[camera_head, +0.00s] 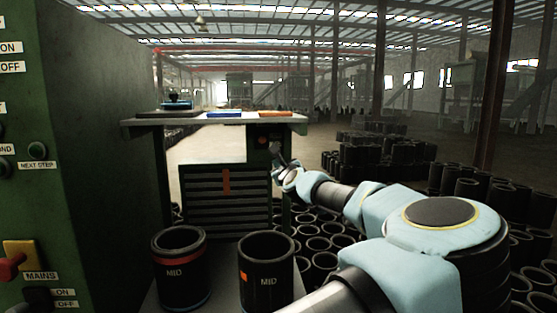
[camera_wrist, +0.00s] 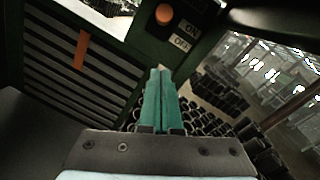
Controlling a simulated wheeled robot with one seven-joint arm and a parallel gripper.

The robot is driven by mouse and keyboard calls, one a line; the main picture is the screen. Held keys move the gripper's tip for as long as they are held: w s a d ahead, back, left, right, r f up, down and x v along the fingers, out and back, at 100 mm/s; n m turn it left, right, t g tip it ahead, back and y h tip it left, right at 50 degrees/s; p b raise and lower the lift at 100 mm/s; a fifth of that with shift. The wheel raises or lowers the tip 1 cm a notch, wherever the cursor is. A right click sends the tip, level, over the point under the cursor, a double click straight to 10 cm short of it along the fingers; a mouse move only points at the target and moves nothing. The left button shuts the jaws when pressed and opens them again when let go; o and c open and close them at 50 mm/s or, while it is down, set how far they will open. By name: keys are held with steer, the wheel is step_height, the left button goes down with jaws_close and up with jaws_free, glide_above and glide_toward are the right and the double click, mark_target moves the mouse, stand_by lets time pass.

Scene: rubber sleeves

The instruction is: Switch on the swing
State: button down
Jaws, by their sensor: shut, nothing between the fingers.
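A small control box with a round orange knob (camera_wrist: 165,14) and ON and OFF labels (camera_wrist: 187,34) sits on the dark green frame of the bench. In the head view the box (camera_head: 263,141) is under the right end of the bench top. My gripper (camera_wrist: 160,72) is shut and empty, with its teal fingers together just below the OFF label in the wrist picture. In the head view my gripper (camera_head: 277,150) is beside the box at its lower right. I cannot tell whether the fingertips touch it. No label naming the swing is readable.
The bench top (camera_head: 215,119) is above a slatted panel (camera_head: 225,200) with an orange strip. A green cabinet (camera_head: 20,180) with a red MAINS switch (camera_head: 12,266) is at left. Many sleeves cover the floor at right.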

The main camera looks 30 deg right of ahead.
mark_target(262, 141)
steer(key=w+r+p, duration=0.3)
steer(key=w+p, duration=0.1)
steer(key=w, duration=0.2)
steer(key=shift+w+d+r+p, duration=0.2)
steer(key=shift+w+d+p, duration=0.05)
steer(key=shift+w+p, duration=0.15)
